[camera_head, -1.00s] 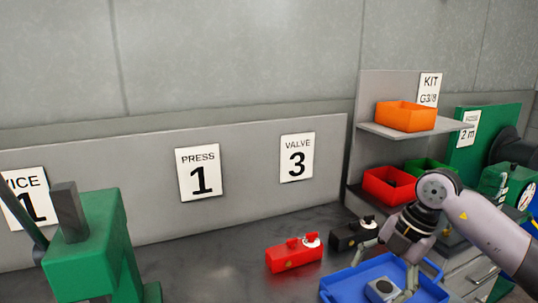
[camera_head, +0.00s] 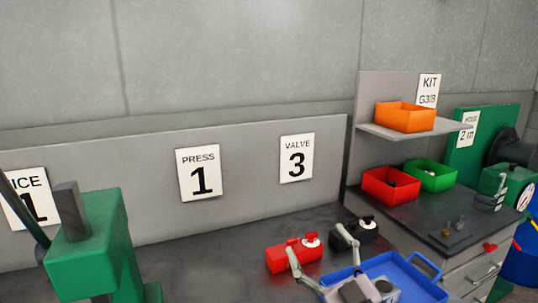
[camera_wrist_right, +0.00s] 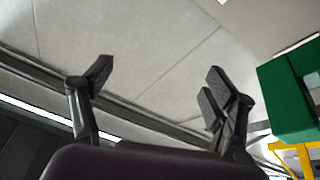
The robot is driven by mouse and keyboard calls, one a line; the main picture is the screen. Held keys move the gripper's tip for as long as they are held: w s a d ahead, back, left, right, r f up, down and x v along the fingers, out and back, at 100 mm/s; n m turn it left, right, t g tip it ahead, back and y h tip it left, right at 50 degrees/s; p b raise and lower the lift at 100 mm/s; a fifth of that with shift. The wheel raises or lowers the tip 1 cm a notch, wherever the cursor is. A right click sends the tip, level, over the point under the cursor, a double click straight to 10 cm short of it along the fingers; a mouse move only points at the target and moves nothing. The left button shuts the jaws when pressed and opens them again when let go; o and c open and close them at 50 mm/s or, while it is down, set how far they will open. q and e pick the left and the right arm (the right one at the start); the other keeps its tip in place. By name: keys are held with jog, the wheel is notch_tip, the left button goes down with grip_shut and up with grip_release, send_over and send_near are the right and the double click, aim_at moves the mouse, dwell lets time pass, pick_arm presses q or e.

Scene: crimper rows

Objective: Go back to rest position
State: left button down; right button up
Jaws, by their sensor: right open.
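My right gripper (camera_head: 314,240) shows at the bottom of the head view, its two fingers spread and pointing up, in front of the red valve block and the black valve block. In the right wrist view the fingers (camera_wrist_right: 159,76) are apart with nothing between them, and the wall panels lie behind. My left gripper is not in view.
A blue tray (camera_head: 422,284) sits on the dark bench with a grey part (camera_head: 386,287) in it, partly hidden. Beside it are a red block (camera_head: 284,259) and a black block (camera_head: 362,232). A green press (camera_head: 95,250) stands left. Red (camera_head: 388,190), green (camera_head: 437,180) and orange (camera_head: 405,118) bins are right.

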jog(key=s+d+f+m+g+h, duration=0.4)
jog(key=d+f+h, duration=0.1)
jog(key=f, duration=0.5)
jog(key=s+d+f+m+g+h, duration=0.3)
jog(key=d+f+m+h, duration=0.15)
jog(key=f, duration=0.65)
jog(key=s+d+f+g, duration=0.1)
jog(key=s+f+g, duration=0.45)
jog(key=s, duration=0.45)
jog(key=s+d+f+g, duration=0.1)
jog(key=s+f+g, duration=0.4)
jog(key=s, duration=0.6)
notch_tip(320, 180, down, 34)
jog(key=s+n+b, duration=0.1)
jog(key=s+b, duration=0.1)
jog(key=b, duration=0.4)
jog(key=s+d+f+g+b, duration=0.1)
jog(key=s+f+b, duration=0.3)
jog(key=s+f, duration=1.1)
notch_tip(320, 180, down, 4)
jog(key=shift+s+d+f+g, duration=0.25)
jog(key=shift+d+g, duration=0.1)
jog(key=shift+d, duration=0.3)
